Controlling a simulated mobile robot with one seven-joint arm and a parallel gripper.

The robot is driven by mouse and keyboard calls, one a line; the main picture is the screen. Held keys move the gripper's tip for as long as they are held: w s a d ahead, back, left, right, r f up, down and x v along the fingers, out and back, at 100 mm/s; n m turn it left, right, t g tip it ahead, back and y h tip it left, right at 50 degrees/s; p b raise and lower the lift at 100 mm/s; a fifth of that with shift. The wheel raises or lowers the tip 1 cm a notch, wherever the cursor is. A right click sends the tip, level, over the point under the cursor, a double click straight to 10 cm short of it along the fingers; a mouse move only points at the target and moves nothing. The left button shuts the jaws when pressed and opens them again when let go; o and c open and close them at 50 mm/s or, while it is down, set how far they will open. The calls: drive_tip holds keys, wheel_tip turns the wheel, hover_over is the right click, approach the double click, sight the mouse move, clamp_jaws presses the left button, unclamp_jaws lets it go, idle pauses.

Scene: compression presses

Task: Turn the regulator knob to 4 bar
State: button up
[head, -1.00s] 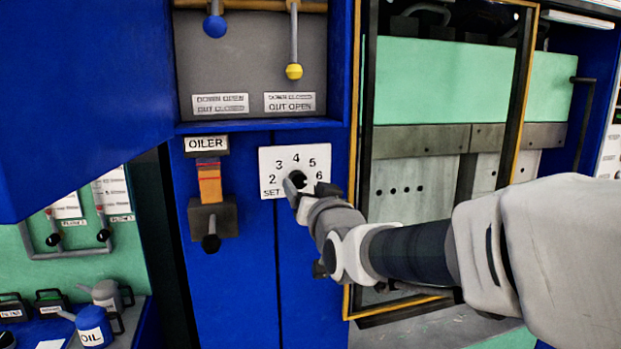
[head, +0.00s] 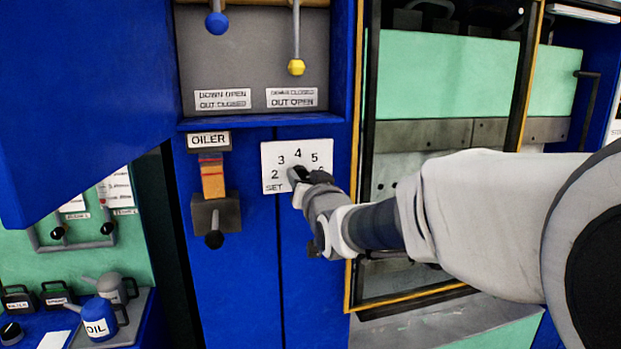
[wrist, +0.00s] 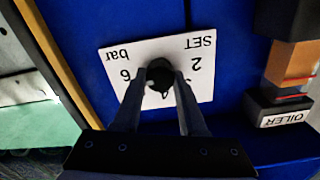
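The regulator's white dial plate (head: 272,163) is on the blue press front, with SET, 2, 3, 4 and 5 readable in the head view. In the wrist view the plate (wrist: 196,62) is upside down, with SET, 2, 6 and "bar" showing. The round black regulator knob (wrist: 159,71) sits between the two fingers of my gripper (wrist: 161,82), which appear to touch it on both sides. A small dark tip on the knob points towards the bottom of the wrist view, the plate's 4 side. In the head view my gripper (head: 298,176) covers most of the knob.
Left of the dial is the oiler (head: 212,181) with a black handle below. Above are a blue-knobbed lever (head: 216,23) and a yellow-knobbed lever (head: 296,67). The framed press opening is at right. Cans stand at lower left.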

clamp_jaws()
drive_tip(key=shift+f+n+b, duration=0.1)
drive_tip(key=shift+n+b, duration=0.2)
drive_tip(key=shift+b, duration=0.3)
drive_tip(key=n+b, duration=1)
drive_tip(key=n, duration=0.2)
drive_tip(key=shift+n, duration=0.4)
drive_tip(key=n+b, duration=0.1)
drive_tip(key=n, duration=0.3)
drive_tip(key=shift+n+b, duration=0.3)
